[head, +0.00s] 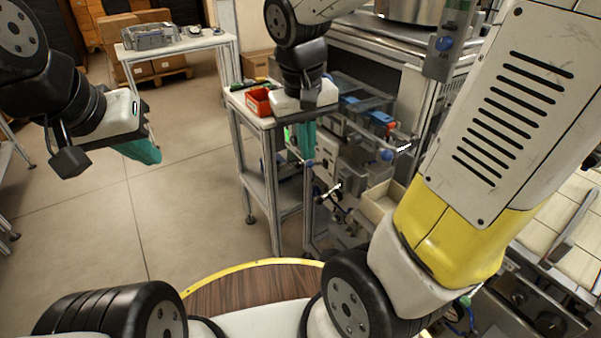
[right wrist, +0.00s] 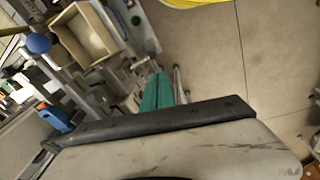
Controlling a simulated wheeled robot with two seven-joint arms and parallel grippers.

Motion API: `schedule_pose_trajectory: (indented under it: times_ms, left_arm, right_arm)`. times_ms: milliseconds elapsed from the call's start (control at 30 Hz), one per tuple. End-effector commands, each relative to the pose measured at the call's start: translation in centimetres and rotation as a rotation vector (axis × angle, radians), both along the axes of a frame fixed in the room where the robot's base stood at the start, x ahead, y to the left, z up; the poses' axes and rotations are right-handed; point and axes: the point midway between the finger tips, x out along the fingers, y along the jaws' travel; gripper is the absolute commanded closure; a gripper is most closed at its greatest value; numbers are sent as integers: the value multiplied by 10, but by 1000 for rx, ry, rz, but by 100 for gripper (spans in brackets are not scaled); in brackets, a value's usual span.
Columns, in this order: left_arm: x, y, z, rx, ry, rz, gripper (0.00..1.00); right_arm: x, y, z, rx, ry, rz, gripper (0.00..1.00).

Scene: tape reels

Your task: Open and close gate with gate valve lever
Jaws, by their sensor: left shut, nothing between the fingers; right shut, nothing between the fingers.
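Several blue ball knobs show on the machine at right: one high on a grey post (head: 445,43) and one lower, near the clear bins (head: 387,155). A blue ball knob also shows in the right wrist view (right wrist: 38,43). I cannot tell which one belongs to the gate valve lever, and the gate is not clearly made out. My right gripper (head: 304,148) has teal fingers, shut and empty, pointing down in front of the machine; they also show in the right wrist view (right wrist: 158,88). My left gripper (head: 148,152) is shut and empty over open floor, far from the machine.
A small side table (head: 240,97) with a red bin (head: 258,101) stands just left of my right gripper. An open cream box (head: 380,203) sits low on the machine. A workbench (head: 180,43) with a grey tray stands at the back left.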

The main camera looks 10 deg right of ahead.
Motion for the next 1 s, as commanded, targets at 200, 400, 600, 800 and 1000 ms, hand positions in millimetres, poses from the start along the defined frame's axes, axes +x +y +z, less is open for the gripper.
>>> schedule_pose_trajectory:
  times_ms: [200, 400, 600, 800, 1000]
  left_arm:
    - [0, 0, 0, 0, 0, 0, 100]
    - [0, 0, 0, 0, 0, 0, 100]
    - [0, 0, 0, 0, 0, 0, 100]
    - [0, 0, 0, 0, 0, 0, 100]
    - [0, 0, 0, 0, 0, 0, 100]
  right_arm:
    - [27, 12, -34, -195, 127, 28, 100]
    - [51, 25, -67, -388, 190, 53, 100]
    - [69, 38, -93, -543, 208, 76, 100]
    - [77, 44, -105, -617, 203, 87, 100]
    - [78, 45, -106, -627, 202, 88, 100]
